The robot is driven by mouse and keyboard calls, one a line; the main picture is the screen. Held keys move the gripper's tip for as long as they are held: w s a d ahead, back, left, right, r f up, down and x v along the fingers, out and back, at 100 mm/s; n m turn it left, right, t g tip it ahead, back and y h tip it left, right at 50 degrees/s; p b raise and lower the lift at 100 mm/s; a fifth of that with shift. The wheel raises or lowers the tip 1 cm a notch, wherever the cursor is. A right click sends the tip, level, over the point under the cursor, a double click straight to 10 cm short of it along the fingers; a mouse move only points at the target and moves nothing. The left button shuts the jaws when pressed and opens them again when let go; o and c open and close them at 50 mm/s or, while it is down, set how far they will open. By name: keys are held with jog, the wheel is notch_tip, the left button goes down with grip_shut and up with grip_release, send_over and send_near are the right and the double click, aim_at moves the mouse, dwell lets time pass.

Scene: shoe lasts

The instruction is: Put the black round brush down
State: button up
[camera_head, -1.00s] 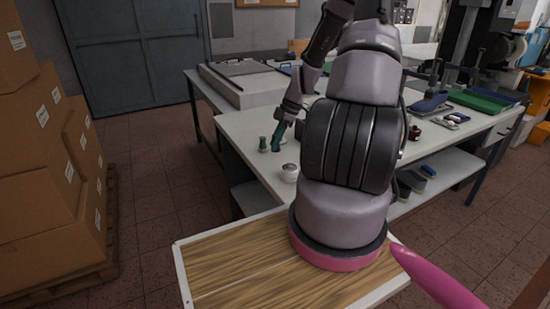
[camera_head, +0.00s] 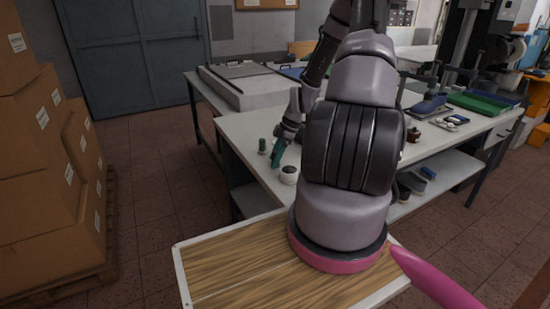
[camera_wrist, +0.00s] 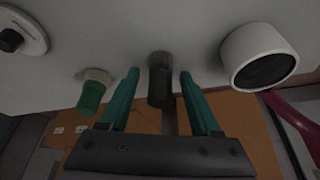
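The black round brush (camera_wrist: 160,80) shows in the wrist view as a short dark cylinder between the two teal fingers of my gripper (camera_wrist: 160,88). A narrow gap shows on each side of it, so the fingers stand open around it without visibly touching it. Its far end appears to meet the pale tabletop (camera_wrist: 140,25). In the head view my gripper (camera_head: 277,158) is low over the near left part of the table, pointing down. I cannot make out the brush there.
A white jar with a dark inside (camera_wrist: 258,55) stands close to one finger; it also shows in the head view (camera_head: 289,175). A green cylinder (camera_wrist: 91,95) is on the other side, also in the head view (camera_head: 262,146). A white round piece with a black knob (camera_wrist: 20,35) lies farther off.

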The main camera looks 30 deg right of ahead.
jog(key=shift+f, duration=0.1)
jog(key=s+d+v, duration=0.1)
jog(key=v, duration=0.9)
jog(key=s+a+r+m+h, duration=0.1)
jog(key=a+r+m+h, duration=0.3)
jog(key=r, duration=0.8)
jog(key=s+a+r+m+t, duration=0.2)
jog(key=s+a+r+m, duration=0.2)
jog(key=r, duration=0.3)
jog(key=s+a+r+m+t+y, duration=0.1)
jog(key=s+a+r+m, duration=0.4)
jog(key=s+r, duration=0.2)
jog(key=s+a+r+m+t, duration=0.2)
jog(key=s+a+r+m, duration=0.3)
jog(key=r, duration=0.3)
jog(key=shift+s+t+y, duration=0.15)
jog(key=shift+t+y, duration=0.15)
jog(key=shift+y, duration=0.1)
jog(key=shift+o, duration=0.3)
